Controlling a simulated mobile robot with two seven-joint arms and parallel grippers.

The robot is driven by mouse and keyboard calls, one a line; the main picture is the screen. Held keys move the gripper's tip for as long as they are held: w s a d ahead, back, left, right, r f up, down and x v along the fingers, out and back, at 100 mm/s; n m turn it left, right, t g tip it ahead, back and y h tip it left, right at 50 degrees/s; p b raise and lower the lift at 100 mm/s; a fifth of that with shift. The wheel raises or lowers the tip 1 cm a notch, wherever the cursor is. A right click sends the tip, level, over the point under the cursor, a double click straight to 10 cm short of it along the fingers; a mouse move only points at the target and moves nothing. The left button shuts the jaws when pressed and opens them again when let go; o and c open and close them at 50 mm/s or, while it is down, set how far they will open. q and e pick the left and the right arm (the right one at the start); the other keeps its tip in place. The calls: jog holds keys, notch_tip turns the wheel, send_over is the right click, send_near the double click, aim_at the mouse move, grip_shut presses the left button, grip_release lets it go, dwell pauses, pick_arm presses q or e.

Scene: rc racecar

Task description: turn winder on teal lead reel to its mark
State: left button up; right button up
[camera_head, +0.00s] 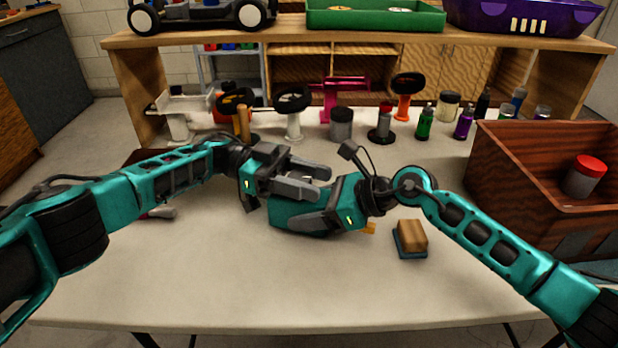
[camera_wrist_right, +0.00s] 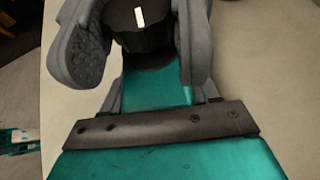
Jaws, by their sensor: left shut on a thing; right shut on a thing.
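My left gripper (camera_head: 305,178) and right gripper (camera_head: 295,208) meet above the middle of the table, the left one higher. Their grey fingers and teal parts overlap in the head view, so the lead reel cannot be clearly told apart there. The right wrist view shows a black round winder (camera_wrist_right: 138,28) with a short white mark on its face, between the grey fingers of my right gripper, which is shut on it. A teal part shows below the winder. My left gripper is shut too; what it holds looks like the reel, mostly hidden by the hands.
A wooden block on a teal base (camera_head: 410,237) and a small orange piece (camera_head: 369,228) lie right of the hands. A wooden crate (camera_head: 545,165) stands at the right. Stands, wheels and bottles line the back. The front of the table (camera_head: 260,290) is clear.

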aim_at(309, 180)
pick_arm(q)
jog(key=shift+s+m+g+y, duration=0.2)
jog(key=shift+m+g+y, duration=0.25)
jog(key=shift+g, duration=0.35)
jog(key=o, duration=1)
jog(key=shift+a+r, duration=0.1)
jog(key=shift+r, duration=0.05)
notch_tip(309, 180, up, 10)
jog(key=shift+f, duration=0.15)
